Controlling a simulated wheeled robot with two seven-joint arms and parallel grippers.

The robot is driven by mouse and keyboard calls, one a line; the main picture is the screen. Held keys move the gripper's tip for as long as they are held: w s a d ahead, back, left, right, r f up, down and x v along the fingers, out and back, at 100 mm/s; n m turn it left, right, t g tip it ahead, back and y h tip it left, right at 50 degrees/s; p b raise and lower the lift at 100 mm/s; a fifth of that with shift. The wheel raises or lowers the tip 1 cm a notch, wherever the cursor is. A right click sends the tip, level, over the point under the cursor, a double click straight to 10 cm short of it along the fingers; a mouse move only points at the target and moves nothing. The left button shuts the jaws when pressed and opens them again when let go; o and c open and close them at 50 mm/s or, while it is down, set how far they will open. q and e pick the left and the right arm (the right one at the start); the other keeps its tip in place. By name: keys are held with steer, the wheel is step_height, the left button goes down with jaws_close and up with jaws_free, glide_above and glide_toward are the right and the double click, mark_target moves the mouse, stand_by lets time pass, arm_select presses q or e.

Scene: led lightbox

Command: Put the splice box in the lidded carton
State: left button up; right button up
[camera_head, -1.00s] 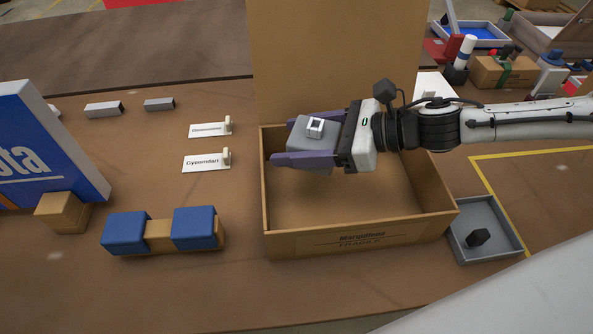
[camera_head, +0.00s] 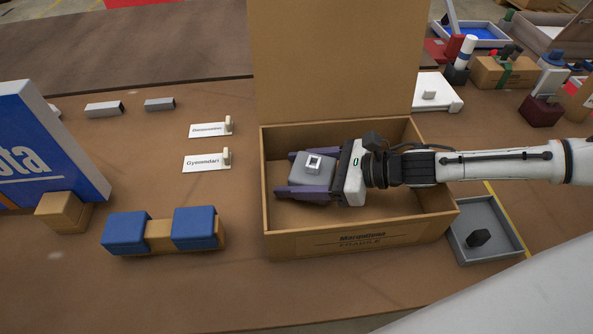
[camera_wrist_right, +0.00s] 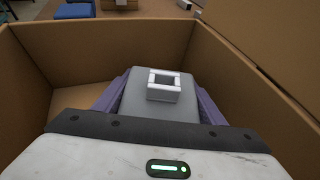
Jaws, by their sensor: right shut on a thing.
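The splice box (camera_head: 307,171) is a grey block with a small white square frame on top. My right gripper (camera_head: 306,180) is shut on it, with a purple finger on either side. Gripper and box are down inside the open carton (camera_head: 352,243), toward its left half. The carton's tall lid (camera_head: 335,60) stands up at the back. In the right wrist view the splice box (camera_wrist_right: 160,103) lies between the purple fingers, with the carton walls (camera_wrist_right: 108,47) around. Whether the box touches the carton floor is hidden. My left gripper is not in view.
Blue blocks (camera_head: 125,232) on a wooden piece lie left of the carton. A grey tray (camera_head: 484,254) with a black knob stands close on the right. Two small white label signs (camera_head: 206,163) stand at the left. A white plate (camera_head: 437,92) lies behind at the right.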

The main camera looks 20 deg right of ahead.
mark_target(330, 172)
steer(key=shift+f, duration=0.15)
steer(key=o, duration=1)
steer(key=shift+o, duration=0.2)
steer(key=shift+r, duration=0.25)
steer(key=shift+s+d, duration=0.15)
steer(key=shift+d, duration=0.2)
steer(key=v, duration=1.1)
steer(key=shift+s, duration=0.2)
